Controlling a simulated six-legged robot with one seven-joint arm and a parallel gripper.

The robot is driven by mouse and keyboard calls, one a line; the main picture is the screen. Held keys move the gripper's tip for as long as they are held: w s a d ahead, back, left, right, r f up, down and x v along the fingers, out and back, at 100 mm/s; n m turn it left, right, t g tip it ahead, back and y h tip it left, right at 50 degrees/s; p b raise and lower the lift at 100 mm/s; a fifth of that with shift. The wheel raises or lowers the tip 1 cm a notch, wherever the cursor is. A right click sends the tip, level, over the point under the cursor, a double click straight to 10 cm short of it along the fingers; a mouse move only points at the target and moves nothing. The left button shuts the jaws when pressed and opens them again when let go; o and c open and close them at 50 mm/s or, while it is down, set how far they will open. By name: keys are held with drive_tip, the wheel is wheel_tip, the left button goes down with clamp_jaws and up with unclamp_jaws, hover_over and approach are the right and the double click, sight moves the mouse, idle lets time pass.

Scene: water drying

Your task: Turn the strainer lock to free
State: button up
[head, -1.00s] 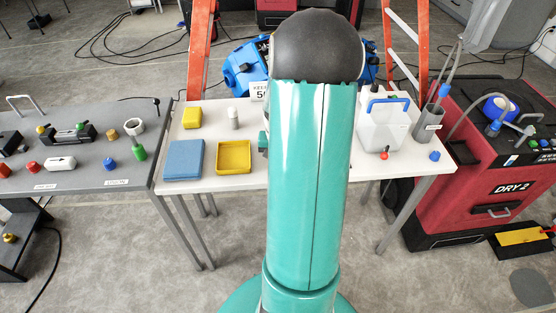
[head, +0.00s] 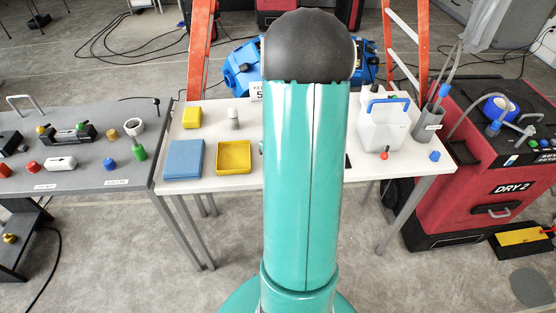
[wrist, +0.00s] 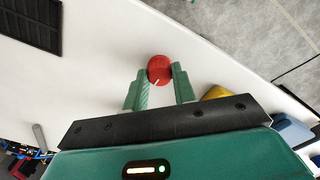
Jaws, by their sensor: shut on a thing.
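A round red knob (wrist: 159,69) stands on the white table in the wrist view, with a short white mark pointing to the lower left. I take it for the strainer lock; no label on it can be read. My gripper (wrist: 159,77) has its two green fingers on either side of the knob, shut on it. In the head view my own arm hides the gripper and this knob.
The white table (head: 210,107) bears a yellow tray (head: 233,171), a blue pad (head: 184,173) and a white tank (head: 383,128) with a blue handle. A black slotted panel (wrist: 33,22) lies near the knob. Bare tabletop surrounds the knob.

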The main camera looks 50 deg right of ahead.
drive_tip(key=shift+n, duration=0.6)
drive_tip(key=o, duration=1)
wheel_tip(320, 180, up, 14)
drive_tip(key=shift+f, duration=0.1)
idle(0.4)
